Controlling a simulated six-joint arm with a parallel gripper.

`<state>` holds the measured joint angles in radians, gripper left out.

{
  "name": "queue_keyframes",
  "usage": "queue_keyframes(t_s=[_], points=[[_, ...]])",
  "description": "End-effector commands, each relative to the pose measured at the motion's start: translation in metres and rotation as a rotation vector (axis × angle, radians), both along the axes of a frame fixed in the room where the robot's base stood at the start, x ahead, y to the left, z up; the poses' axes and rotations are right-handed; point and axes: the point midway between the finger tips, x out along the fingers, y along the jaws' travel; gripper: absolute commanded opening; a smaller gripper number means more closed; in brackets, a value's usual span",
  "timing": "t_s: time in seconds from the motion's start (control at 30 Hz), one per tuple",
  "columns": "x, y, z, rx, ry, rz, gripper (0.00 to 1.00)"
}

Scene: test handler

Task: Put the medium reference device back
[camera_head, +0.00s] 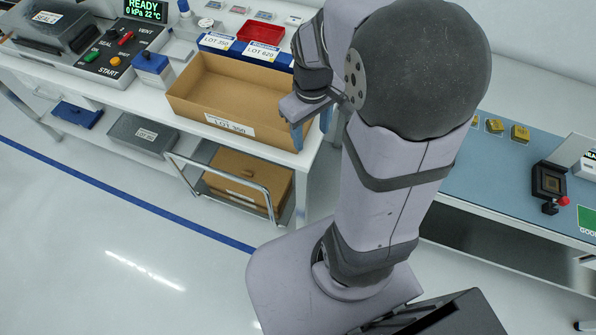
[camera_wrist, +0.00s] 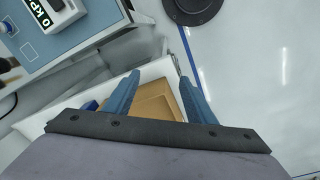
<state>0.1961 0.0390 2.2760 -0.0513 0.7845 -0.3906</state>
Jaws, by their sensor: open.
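My gripper (camera_head: 312,128) is open over the right end of the white bench, beside the open cardboard tray (camera_head: 218,118). In the wrist view its two blue fingers (camera_wrist: 159,77) stand apart with nothing between them; the tray (camera_wrist: 155,100) and the bench edge lie below. Small yellow blocks (camera_head: 520,133) stand in a row at the back of the blue mat (camera_head: 480,180), right of my arm. Their markings are too small to read, and my arm may hide more. I cannot tell which thing is the medium reference device.
A dark socket fixture (camera_head: 549,181) with a red knob stands on the mat, near a green "GOOD" area (camera_head: 588,218). A red bin (camera_head: 261,32) and blue lot holders sit behind the tray. The control box (camera_head: 103,60) is at left. A cart with a box (camera_head: 248,178) stands below.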

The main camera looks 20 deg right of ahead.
Motion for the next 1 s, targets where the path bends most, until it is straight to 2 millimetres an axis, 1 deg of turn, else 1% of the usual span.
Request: queue_keyframes(t_s=[0.03, 0.1, 0.2, 0.3, 0.47, 1.0], points=[[-0.017, 0.020, -0.004, 0.013, 0.003, -0.038, 0.51], [-0.036, 0.039, -0.010, 0.026, 0.010, -0.098, 0.51], [-0.058, 0.056, -0.016, 0.039, 0.019, -0.167, 0.51], [-0.071, 0.065, -0.021, 0.044, 0.025, -0.208, 0.51], [-0.077, 0.068, -0.023, 0.047, 0.028, -0.232, 0.51], [-0.076, 0.068, -0.023, 0.047, 0.028, -0.232, 0.51]])
